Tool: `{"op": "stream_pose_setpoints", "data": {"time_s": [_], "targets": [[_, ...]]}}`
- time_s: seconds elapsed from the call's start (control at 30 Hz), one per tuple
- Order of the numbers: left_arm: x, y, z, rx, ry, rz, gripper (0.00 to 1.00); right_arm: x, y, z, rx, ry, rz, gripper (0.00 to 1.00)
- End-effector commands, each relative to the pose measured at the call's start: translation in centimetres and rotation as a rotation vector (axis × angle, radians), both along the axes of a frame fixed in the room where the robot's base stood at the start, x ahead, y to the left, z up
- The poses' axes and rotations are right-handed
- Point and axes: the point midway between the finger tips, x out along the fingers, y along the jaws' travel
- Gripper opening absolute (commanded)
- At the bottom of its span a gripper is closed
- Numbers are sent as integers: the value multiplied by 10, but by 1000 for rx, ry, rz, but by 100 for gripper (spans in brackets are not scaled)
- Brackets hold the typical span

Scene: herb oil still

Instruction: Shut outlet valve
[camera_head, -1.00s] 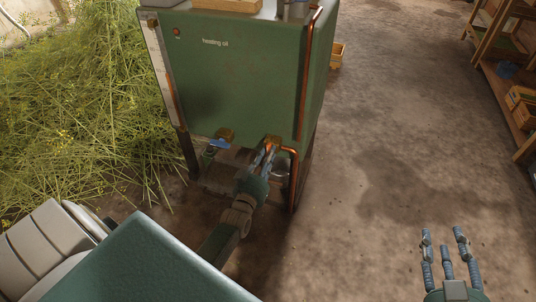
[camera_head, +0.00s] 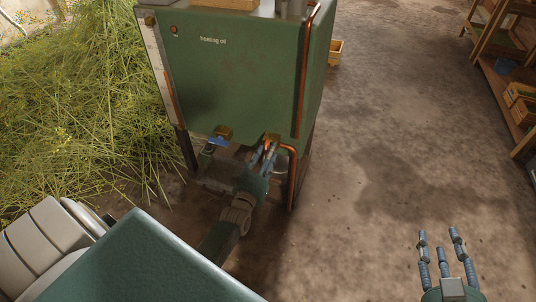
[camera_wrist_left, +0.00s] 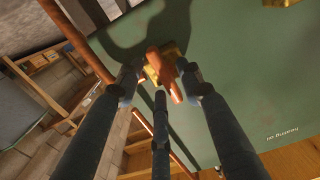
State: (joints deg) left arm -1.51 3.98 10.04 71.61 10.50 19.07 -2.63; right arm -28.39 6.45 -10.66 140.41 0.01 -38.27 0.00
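A valve with an orange handle and brass body (camera_head: 271,140) sits low on the front of the green still (camera_head: 245,75). My left gripper (camera_head: 264,158) is right at this valve. In the left wrist view the orange handle (camera_wrist_left: 168,76) lies between the spread fingertips of the left gripper (camera_wrist_left: 160,82). The right-hand finger there is very close to it; contact is unclear. The left gripper looks open. A second valve with a blue handle (camera_head: 218,141) is to the left on the still. My right gripper (camera_head: 442,247) is open and empty, low over the floor.
A copper pipe (camera_head: 303,90) runs down the still's right edge beside the left gripper. A heap of cut herbs (camera_head: 75,110) lies left. Wooden shelves (camera_head: 505,85) stand at the right. The floor (camera_head: 390,130) between still and shelves is clear.

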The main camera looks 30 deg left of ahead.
Motion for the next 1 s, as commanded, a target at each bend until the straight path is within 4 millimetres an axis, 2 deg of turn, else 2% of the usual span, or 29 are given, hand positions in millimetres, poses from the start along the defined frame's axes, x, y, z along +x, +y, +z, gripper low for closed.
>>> {"op": "stream_pose_setpoints", "data": {"time_s": [0.17, 0.4, 0.6, 0.8, 1.0], "targets": [[-16, -3, -1, 0, 2, 1, 37, 0, 0, 0, 0, 0, 0, 40], [-66, -16, -2, -1, 5, 0, 37, 0, 0, 0, 0, 0, 0, 40], [-100, -25, -1, -1, 3, -1, 37, 0, 0, 0, 0, 0, 0, 40], [-115, -29, -1, -1, 3, -2, 37, 0, 0, 0, 0, 0, 0, 40], [-116, -30, 0, 0, 1, -2, 37, 0, 0, 0, 0, 0, 0, 40]]}}
